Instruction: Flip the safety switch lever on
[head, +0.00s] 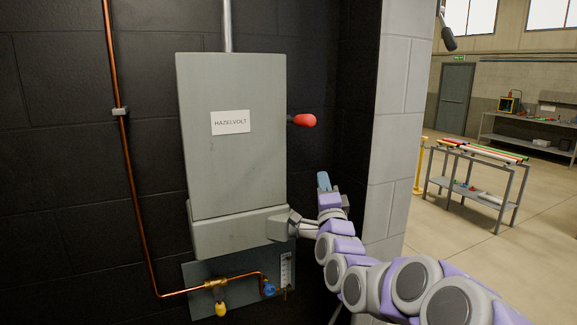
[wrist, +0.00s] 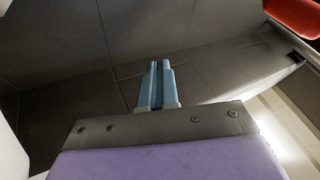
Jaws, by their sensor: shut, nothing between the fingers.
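The safety switch is a grey metal box (head: 235,165) labelled HAZELVOLT, mounted on the black block wall in the head view. Its lever has a red knob (head: 305,120) that sticks out from the box's right side, about level with the label. The red knob also shows in the wrist view (wrist: 296,14), at the top right corner. My gripper (head: 323,180) is below and slightly right of the knob, apart from it, with its pale blue fingers pointing up. In the wrist view the fingers (wrist: 156,82) are together with nothing between them.
A copper pipe (head: 122,150) runs down the wall left of the box. Below the box is a panel with a yellow valve handle (head: 221,309) and a blue one (head: 269,290). A light block wall end (head: 396,120) stands close to the right. A workbench (head: 475,185) is farther off.

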